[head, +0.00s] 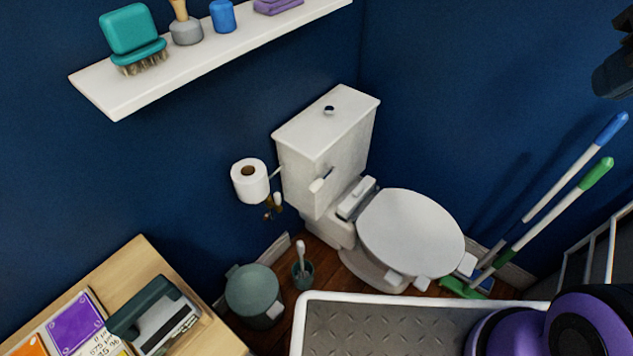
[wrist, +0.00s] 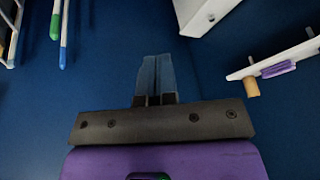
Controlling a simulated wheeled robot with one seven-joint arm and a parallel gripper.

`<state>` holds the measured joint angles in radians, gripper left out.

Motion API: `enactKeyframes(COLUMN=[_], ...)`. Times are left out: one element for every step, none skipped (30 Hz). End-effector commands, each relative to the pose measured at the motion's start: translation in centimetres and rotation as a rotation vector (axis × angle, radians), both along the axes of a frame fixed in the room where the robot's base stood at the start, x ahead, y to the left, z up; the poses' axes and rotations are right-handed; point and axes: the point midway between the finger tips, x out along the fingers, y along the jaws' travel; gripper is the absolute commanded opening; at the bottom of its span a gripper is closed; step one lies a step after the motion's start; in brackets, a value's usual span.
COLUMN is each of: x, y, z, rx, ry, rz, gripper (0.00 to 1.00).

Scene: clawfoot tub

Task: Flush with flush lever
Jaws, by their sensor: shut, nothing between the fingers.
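The white toilet (head: 410,232) stands in the corner with its lid down. The small white flush lever (head: 321,180) sticks out from the front of the tank (head: 327,128), on its left part. A round metal button (head: 329,110) sits on the tank top. My gripper (wrist: 155,78) shows in the wrist view with its bluish fingers together and empty, in front of the blue wall. A white piece at the top of the wrist view (wrist: 205,12) looks like part of the tank, apart from the fingers. I cannot make out the lever there.
A toilet roll (head: 250,181) hangs left of the tank. A wall shelf (head: 105,95) with several items is above. A green bin (head: 253,296) and a toilet brush (head: 302,268) stand on the floor. Blue (head: 575,170) and green (head: 560,215) handled tools lean at right.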

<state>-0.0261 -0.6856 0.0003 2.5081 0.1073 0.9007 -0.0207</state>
Motion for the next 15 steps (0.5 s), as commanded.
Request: enactKeyframes(x=[0.8,1.4,2.1,2.6,3.1,3.8,4.3,4.8,5.5,6.0,6.6,7.3,7.8,8.3,9.0], y=[0.8,1.3,2.0,2.5,3.0,3.7,4.2,4.8,5.5,6.0,6.6,7.3,7.8,8.3,9.1], z=[-0.2,-0.3,-0.4,-0.5,-0.6,-0.8,-0.9,-1.0,-1.2,-1.4,-1.5,-1.7,-1.9,-2.1,-2.3], rx=[0.032,0.054,0.084,0.108,0.131,0.161,0.183,0.206,0.235,0.258,0.279,0.307,0.329,0.349,0.377], ry=[0.022,0.033,0.049,0.06,0.072,0.086,0.097,0.108,0.123,0.135,0.146,0.161,0.172,0.183,0.198], rz=[0.008,0.012,0.017,0.019,0.021,0.024,0.026,0.026,0.026,0.026,0.025,0.025,0.023,0.02,0.017], gripper=[0.0,0.0,0.0,0.0,0.0,0.0,0.0,0.0,0.0,0.0,0.0,0.0,0.0,0.0,0.0])
